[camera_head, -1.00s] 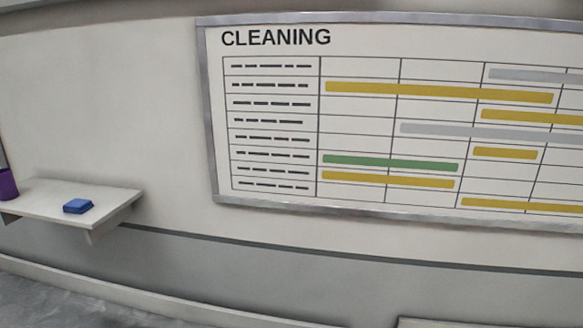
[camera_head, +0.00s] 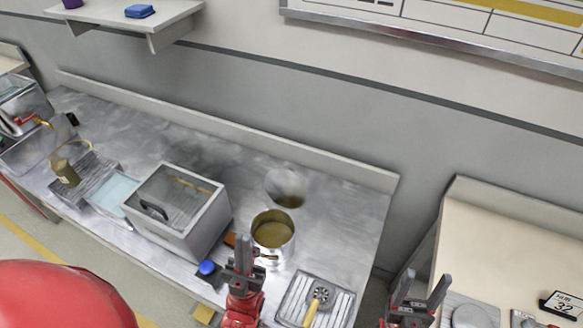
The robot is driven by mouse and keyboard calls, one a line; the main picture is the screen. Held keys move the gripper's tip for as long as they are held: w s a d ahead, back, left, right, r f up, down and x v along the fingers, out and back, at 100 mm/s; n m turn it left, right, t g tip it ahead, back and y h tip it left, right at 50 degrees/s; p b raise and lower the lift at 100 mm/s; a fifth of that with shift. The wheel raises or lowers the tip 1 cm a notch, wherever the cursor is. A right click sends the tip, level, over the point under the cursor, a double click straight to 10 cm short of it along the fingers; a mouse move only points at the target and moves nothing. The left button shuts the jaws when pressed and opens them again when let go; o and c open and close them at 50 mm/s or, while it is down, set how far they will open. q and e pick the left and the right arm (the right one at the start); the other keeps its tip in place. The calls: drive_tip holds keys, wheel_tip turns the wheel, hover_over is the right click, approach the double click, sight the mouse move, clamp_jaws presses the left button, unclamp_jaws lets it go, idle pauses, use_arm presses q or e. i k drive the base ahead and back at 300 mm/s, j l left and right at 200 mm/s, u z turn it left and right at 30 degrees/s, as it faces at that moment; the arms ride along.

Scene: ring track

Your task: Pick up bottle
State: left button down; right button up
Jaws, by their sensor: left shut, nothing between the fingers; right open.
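No object is clearly recognisable as a bottle. A small round blue cap (camera_head: 206,267) on a dark object shows near the front edge of the steel counter (camera_head: 130,128); I cannot tell whether it is a bottle. My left gripper (camera_head: 242,246) is shut and empty, to the right of the blue cap and in front of a metal pot (camera_head: 272,230) in the picture. My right gripper (camera_head: 424,280) is open and empty at the lower right, over the gap between the counter and a beige table (camera_head: 500,232).
A glass-lidded box (camera_head: 180,205) stands left of the pot. A ridged tray (camera_head: 335,300) with a yellow-handled tool (camera_head: 317,302) lies at the counter's right front. A wall shelf (camera_head: 150,22) holds a blue block (camera_head: 140,11). The counter's back right is mostly clear.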

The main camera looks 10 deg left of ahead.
sight(61, 166)
drive_tip(key=k+l+u, duration=0.15)
drive_tip(key=u, duration=0.3)
drive_tip(key=k+l+u, duration=0.1)
drive_tip(key=u, duration=1.15)
drive_tip(key=i+l+u, duration=0.1)
drive_tip(key=i+u, duration=0.15)
drive_tip(key=i+j, duration=0.9)
drive_tip(key=i+j+z, duration=0.45)
drive_tip(key=j+z, duration=0.15)
drive_tip(key=i+j+z, duration=0.15)
drive_tip(key=j+z, duration=0.15)
drive_tip(key=i+j+z, duration=0.1)
drive_tip(key=j+z, duration=0.2)
drive_tip(key=j, duration=0.25)
drive_tip(key=z, duration=0.45)
